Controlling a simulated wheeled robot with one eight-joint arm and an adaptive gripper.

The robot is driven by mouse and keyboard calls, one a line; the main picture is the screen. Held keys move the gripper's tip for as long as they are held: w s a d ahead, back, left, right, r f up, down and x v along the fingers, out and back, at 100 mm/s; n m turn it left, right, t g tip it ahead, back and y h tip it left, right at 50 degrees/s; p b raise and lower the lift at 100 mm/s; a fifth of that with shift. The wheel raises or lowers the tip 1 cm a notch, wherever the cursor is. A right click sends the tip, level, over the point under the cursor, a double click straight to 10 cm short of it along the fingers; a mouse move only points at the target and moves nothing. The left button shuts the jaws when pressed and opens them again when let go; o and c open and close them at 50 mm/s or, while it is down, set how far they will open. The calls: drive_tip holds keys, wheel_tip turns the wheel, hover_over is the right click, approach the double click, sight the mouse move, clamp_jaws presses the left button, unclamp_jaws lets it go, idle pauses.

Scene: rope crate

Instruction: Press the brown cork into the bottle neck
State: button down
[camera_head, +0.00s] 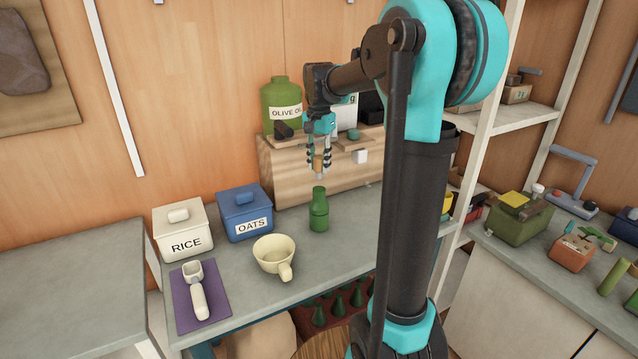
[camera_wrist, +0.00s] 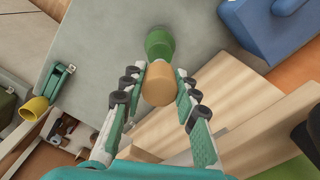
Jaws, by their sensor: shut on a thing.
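The brown cork (camera_head: 318,166) is held upright between the fingers of my gripper (camera_head: 319,158). The cork also shows in the wrist view (camera_wrist: 159,88), between the two fingertips (camera_wrist: 161,76). The green bottle (camera_head: 319,212) stands upright on the grey counter, below my gripper. The cork is above the bottle neck, with a small gap between them in the head view. In the wrist view the bottle (camera_wrist: 159,42) shows beyond the cork, which hides part of it.
A wooden box (camera_head: 290,177) stands behind the bottle with a large olive oil jug (camera_head: 282,95) on top. Left are the oats canister (camera_head: 244,213), rice canister (camera_head: 183,230), a cream cup (camera_head: 272,252) and a scoop on a purple mat (camera_head: 186,318). The counter around the bottle is clear.

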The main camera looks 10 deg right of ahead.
sight(319, 178)
drive_tip(key=shift+f, duration=0.1)
drive_tip(key=shift+f, duration=1.6)
drive_tip(key=shift+f, duration=1.5)
idle(1.3)
drive_tip(key=c, duration=1.1)
unclamp_jaws()
drive_tip(key=shift+o, duration=0.2)
drive_tip(key=shift+r, duration=0.1)
wheel_tip(319, 178, up, 12)
drive_tip(key=shift+f, duration=0.1)
